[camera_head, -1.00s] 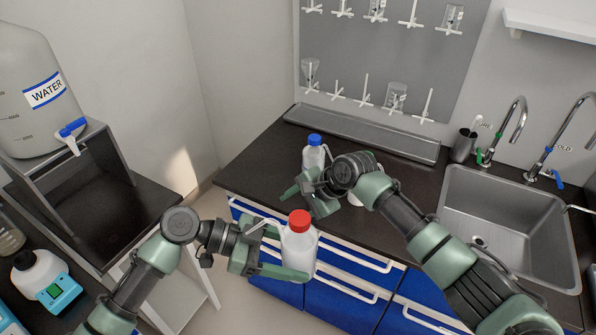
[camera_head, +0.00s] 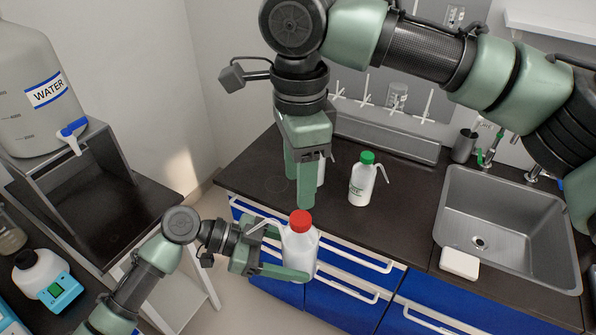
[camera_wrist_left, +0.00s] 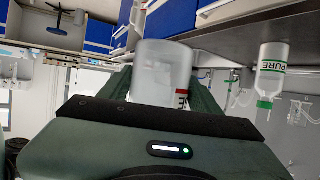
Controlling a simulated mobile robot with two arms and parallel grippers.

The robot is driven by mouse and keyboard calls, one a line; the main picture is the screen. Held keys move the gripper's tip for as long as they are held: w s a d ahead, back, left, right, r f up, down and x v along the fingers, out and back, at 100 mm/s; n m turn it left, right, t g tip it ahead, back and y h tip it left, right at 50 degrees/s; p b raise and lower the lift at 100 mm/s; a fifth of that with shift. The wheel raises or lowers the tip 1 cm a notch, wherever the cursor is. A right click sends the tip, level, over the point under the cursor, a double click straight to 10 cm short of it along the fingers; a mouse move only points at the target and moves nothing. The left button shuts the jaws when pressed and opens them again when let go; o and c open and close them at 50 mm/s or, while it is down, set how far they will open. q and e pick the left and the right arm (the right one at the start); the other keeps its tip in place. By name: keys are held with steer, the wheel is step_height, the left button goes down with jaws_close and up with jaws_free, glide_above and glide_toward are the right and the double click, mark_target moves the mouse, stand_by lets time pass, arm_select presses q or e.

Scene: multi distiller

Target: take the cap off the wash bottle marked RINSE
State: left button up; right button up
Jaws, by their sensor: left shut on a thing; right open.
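A white wash bottle (camera_head: 299,252) with a red cap (camera_head: 300,221) and a thin spout is upright in front of the counter. My left gripper (camera_head: 284,264) is shut on its body. In the left wrist view the bottle (camera_wrist_left: 163,70) is between the fingers, with a sliver of red and dark lettering at its edge; I cannot read the word. My right gripper (camera_head: 302,185) is open and points down just above the red cap. One finger ends close to the cap; I cannot tell if it touches.
A green-capped bottle (camera_head: 363,184) stands on the dark counter (camera_head: 412,215); it reads PURE in the left wrist view (camera_wrist_left: 272,72). Another bottle (camera_head: 322,172) is mostly hidden behind my right gripper. A white block (camera_head: 460,263) lies at the sink's (camera_head: 505,225) front edge.

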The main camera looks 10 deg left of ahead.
mark_target(298, 215)
step_height(298, 215, down, 7)
steer(key=shift+f, duration=0.2)
stand_by(0.3)
jaws_close()
steer(key=shift+w, duration=0.1)
steer(key=shift+a, duration=0.1)
